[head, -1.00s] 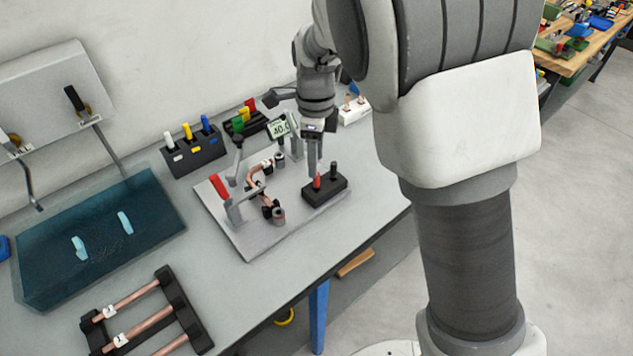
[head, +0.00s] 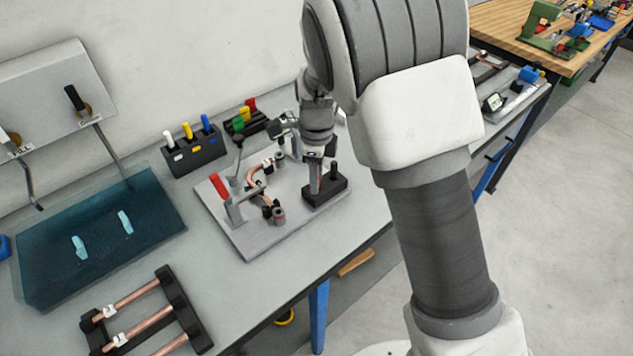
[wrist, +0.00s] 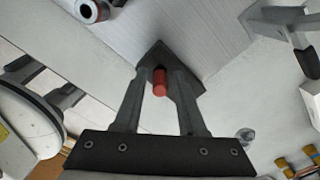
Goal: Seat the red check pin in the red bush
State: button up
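The red check pin (wrist: 160,84) stands upright in a dark block (head: 337,190) on the fixture plate, at the plate's right end. In the head view the pin is hidden behind my gripper (head: 314,188). In the wrist view my gripper (wrist: 160,76) points down at the block, with one finger on each side of the pin. The fingers look open, with narrow gaps beside the pin. I cannot make out which bush is the red one.
Black holders with coloured parts (head: 195,155) stand behind. A tube rack (head: 180,300) is front left. Bare table lies in front of the plate.

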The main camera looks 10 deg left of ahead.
grip_shut()
jog(key=shift+r, duration=0.1)
jog(key=shift+r, duration=0.6)
notch_tip(320, 180, up, 3)
jog(key=shift+f, duration=0.1)
jog(key=s+d+r, duration=0.5)
jog(key=d+r, duration=0.2)
jog(key=d, duration=0.3)
jog(key=shift+s+a+f+b, duration=0.55)
jog(key=shift+a+f, duration=1.25)
jog(key=shift+a, duration=1.05)
jog(key=shift+s+a+f+b, duration=0.5)
jog(key=shift+a+f, duration=1.35)
jog(key=shift+a, duration=1.05)
jog(key=shift+s+a+f+b, duration=0.5)
jog(key=shift+a+f, duration=1.3)
jog(key=shift+a, duration=1.05)
